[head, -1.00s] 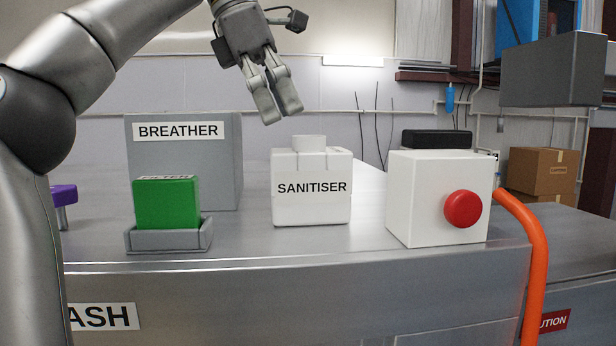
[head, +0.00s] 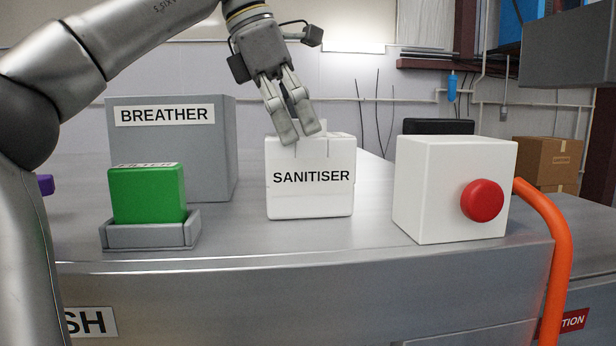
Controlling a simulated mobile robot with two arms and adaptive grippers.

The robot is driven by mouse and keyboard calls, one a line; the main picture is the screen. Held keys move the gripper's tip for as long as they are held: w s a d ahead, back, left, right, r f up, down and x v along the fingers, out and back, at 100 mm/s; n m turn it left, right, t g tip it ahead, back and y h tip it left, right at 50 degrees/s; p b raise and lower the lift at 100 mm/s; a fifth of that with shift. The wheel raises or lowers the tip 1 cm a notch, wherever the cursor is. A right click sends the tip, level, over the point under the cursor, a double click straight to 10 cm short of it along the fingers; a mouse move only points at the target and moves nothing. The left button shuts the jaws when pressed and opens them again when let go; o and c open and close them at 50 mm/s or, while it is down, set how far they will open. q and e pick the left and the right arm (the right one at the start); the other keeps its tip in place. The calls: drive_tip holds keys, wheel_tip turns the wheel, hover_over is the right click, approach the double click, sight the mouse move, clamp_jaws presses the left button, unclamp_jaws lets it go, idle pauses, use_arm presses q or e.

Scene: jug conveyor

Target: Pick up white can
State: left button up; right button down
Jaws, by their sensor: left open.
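The white can (head: 310,196), labelled SANITISER, stands upright on the grey metal counter (head: 330,240), near the middle of the view. My left gripper (head: 299,140) points down over its top. The fingertips overlap the can's upper edge in the picture, and its cap is mostly hidden behind them. The gripper is open with a narrow gap between the fingers. I cannot tell whether the fingers touch the can. My right gripper is out of view.
A green filter block (head: 147,195) in a grey holder (head: 150,236) and a grey BREATHER box (head: 215,150) stand to the left. A white box (head: 428,190) with a red button (head: 482,200) stands to the right. An orange rail (head: 562,270) edges the counter.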

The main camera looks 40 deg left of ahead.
sight(307, 163)
use_arm(q)
drive_tip(key=shift+s+d+p+x, duration=0.1)
drive_tip(key=shift+s+p+x, duration=0.1)
drive_tip(key=shift+x, duration=0.75)
drive_tip(key=shift+s+d+p+x, duration=0.1)
drive_tip(key=shift+s+p+x, duration=0.1)
drive_tip(key=shift+x, duration=0.75)
drive_tip(key=shift+w+f, duration=0.35)
drive_tip(key=shift+f, duration=0.3)
drive_tip(key=shift+d, duration=0.1)
drive_tip(key=shift+s, duration=0.15)
drive_tip(key=c, duration=1.7)
